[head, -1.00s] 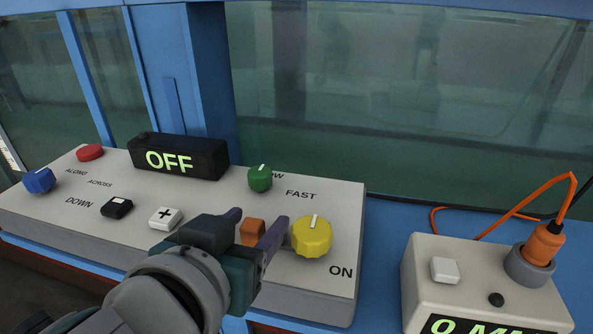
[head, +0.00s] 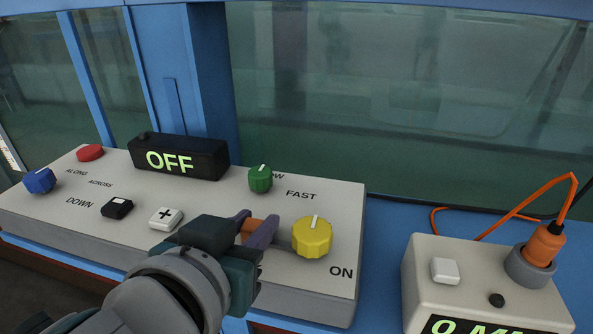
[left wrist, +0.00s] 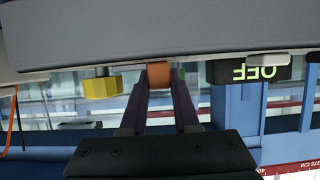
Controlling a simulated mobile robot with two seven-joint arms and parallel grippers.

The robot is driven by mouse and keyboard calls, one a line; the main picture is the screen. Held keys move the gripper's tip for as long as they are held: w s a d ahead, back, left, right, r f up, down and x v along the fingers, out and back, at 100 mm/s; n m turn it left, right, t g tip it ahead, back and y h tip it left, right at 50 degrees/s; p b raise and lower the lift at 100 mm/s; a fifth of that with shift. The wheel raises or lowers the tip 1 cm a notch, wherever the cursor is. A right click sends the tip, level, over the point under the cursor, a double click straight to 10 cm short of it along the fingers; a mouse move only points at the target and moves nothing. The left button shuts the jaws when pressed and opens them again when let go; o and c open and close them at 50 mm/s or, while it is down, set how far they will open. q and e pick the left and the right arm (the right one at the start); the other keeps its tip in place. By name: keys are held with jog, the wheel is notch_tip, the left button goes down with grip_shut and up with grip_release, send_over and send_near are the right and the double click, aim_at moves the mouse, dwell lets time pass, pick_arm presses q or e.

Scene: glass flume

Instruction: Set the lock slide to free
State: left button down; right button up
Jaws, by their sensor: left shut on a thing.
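The orange lock slide (head: 254,228) sits on the sloping top of the pale control panel (head: 340,215), between the white plus button and the yellow knob. My left gripper (head: 257,230) has its two purple fingers shut on the orange piece, one on each side. In the left wrist view the orange piece (left wrist: 159,75) lies between the fingertips (left wrist: 160,80), against the panel. Any lettering by the slide is hidden behind my gripper. My right gripper is not in view.
The yellow knob (head: 312,237) stands close to the right of my fingers, the green knob (head: 260,179) behind them. The white plus button (head: 166,218) is left of them. The display (head: 178,157) reads OFF. A white box (head: 480,272) with an orange plug (head: 545,244) stands at right.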

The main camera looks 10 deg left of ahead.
pick_arm(q)
jog(key=shift+a, duration=0.1)
dwell(0.7)
jog(key=shift+a+r+p, duration=0.1)
jog(key=shift+a+p, duration=0.2)
jog(key=shift+a, duration=0.85)
jog(key=shift+d, duration=0.1)
jog(key=c, duration=0.6)
grip_release()
jog(key=shift+c, duration=0.2)
jog(key=p+v, duration=0.1)
jog(key=v, duration=0.8)
jog(key=shift+s+r, duration=0.15)
jog(key=shift+s, duration=0.25)
